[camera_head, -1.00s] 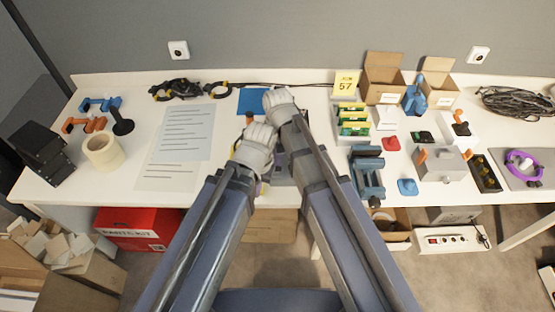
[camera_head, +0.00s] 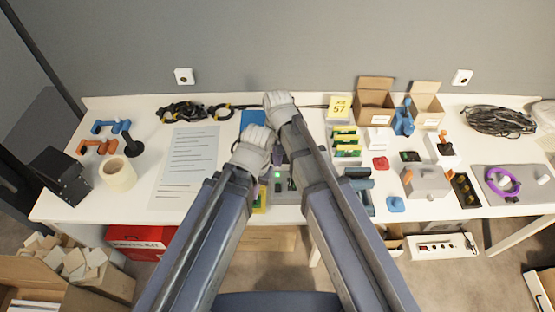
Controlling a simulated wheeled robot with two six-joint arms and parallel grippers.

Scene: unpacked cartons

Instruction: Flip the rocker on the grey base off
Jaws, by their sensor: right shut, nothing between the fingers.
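A grey base (camera_head: 283,190) lies on the white table between my two forearms, partly covered by them. A small green patch (camera_head: 277,175) shows on it; I cannot make out the rocker's tilt. My right gripper (camera_head: 279,158) is a small dark shape just above the green patch in the picture, shut and empty. I cannot tell whether it touches the base. My left arm's white wrist (camera_head: 252,150) is just to the left; its fingers are hidden behind it.
A blue sheet (camera_head: 254,120) lies behind my wrists, and a printed paper (camera_head: 187,165) to the left. A yellow item (camera_head: 260,200) lies beside my left forearm.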

